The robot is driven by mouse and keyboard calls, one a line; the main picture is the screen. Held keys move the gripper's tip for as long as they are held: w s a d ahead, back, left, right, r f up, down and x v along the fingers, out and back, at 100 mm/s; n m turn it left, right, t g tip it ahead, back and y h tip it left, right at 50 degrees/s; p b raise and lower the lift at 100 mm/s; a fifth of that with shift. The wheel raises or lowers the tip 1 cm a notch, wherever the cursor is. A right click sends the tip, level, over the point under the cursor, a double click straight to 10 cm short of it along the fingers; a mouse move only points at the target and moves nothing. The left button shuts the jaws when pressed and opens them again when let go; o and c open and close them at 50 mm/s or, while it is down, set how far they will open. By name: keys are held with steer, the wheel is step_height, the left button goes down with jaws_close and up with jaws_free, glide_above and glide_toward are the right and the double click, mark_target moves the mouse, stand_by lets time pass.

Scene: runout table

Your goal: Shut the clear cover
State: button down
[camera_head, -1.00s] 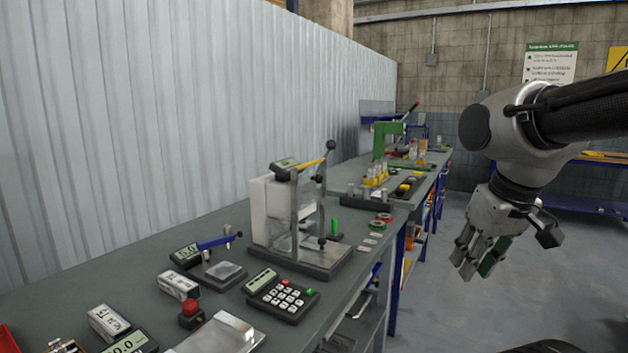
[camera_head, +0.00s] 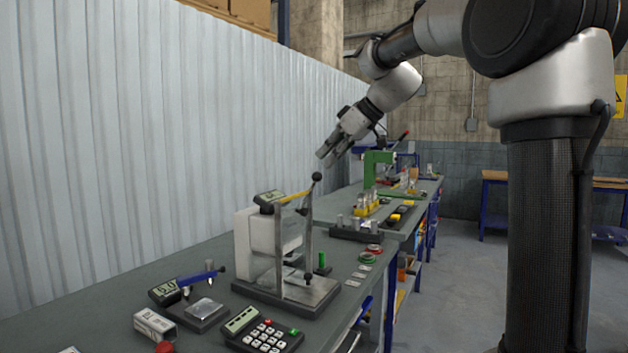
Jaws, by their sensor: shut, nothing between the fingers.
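The runout fixture stands on the grey bench, with a white block (camera_head: 256,236), a dark base (camera_head: 292,298), a small display (camera_head: 270,197) and a yellow lever (camera_head: 298,196) ending in a black knob (camera_head: 317,177). What looks like the clear cover (camera_head: 308,238) is a thin see-through panel with an upright edge at the fixture's right side. Its exact angle is hard to tell. My gripper (camera_head: 328,158) is shut and empty. It appears above the fixture in the picture, apart from the knob and the cover.
A green press (camera_head: 377,170) stands farther back. The corrugated wall (camera_head: 150,130) runs along the left.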

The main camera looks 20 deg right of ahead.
glide_above(295, 205)
steer(key=s+d, duration=0.2)
steer(key=f, duration=0.7)
steer(key=shift+d+f, duration=0.15)
steer(key=shift+d, duration=0.05)
step_height(295, 205, down, 2)
steer(key=shift+s+d+f, duration=0.1)
steer(key=shift+s, duration=0.05)
steer(key=shift+f, duration=0.65)
step_height(295, 205, down, 14)
steer(key=shift+s+r, duration=0.1)
steer(key=shift+r, duration=0.1)
steer(key=shift+r, duration=0.1)
